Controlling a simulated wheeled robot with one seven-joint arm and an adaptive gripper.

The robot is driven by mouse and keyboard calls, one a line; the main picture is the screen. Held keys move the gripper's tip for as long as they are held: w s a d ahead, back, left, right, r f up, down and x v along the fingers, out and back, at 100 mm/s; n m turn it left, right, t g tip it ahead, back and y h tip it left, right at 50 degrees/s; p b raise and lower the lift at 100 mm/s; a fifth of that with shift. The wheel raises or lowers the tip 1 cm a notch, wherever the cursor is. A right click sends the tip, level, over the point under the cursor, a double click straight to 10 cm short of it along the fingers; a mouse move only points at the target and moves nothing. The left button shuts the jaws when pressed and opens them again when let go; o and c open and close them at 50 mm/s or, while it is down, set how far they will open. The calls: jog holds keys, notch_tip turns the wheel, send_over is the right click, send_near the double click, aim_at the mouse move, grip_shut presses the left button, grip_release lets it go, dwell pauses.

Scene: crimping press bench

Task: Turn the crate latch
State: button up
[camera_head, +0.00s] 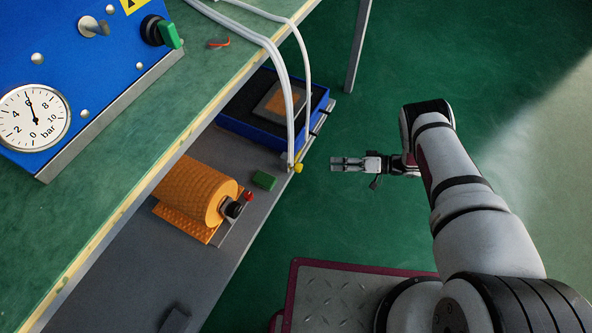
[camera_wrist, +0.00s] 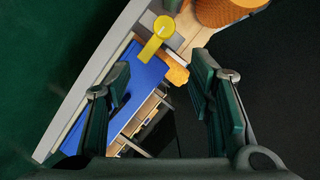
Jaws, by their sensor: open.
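A blue crate (camera_head: 245,130) stands on the lower shelf, below the bench top. Its blue side (camera_wrist: 141,75) also shows in the wrist view. A yellow piece (camera_head: 298,168) sits at the shelf edge, near the crate's front corner. In the wrist view it has a round head and a short arm (camera_wrist: 163,27); it may be the latch, but I cannot tell how it is fixed. My gripper (camera_head: 334,163) is open and empty, to the right of the yellow piece and apart from it. Its two fingers (camera_wrist: 160,88) frame the crate side in the wrist view.
White hoses (camera_head: 284,75) hang from the bench down beside the yellow piece. A green block (camera_head: 264,181) and an orange roll (camera_head: 190,192) lie on the grey shelf (camera_head: 150,270). The bench (camera_head: 225,85) overhangs the shelf. The green floor (camera_head: 330,215) around my gripper is clear.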

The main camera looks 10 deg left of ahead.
aim_at(299, 168)
jog(key=shift+g, duration=0.3)
jog(key=b+x, duration=0.1)
jog(key=x, duration=0.3)
jog(key=s+b+x, duration=0.1)
jog(key=x, duration=0.4)
jog(key=b+x, duration=0.1)
jog(key=x, duration=0.4)
jog(key=shift+s+a+f+b, duration=0.1)
jog(key=shift+s+f+b, duration=0.05)
jog(key=shift+f+b, duration=0.25)
jog(key=shift+r, duration=0.1)
jog(key=shift+c, duration=0.5)
grip_shut()
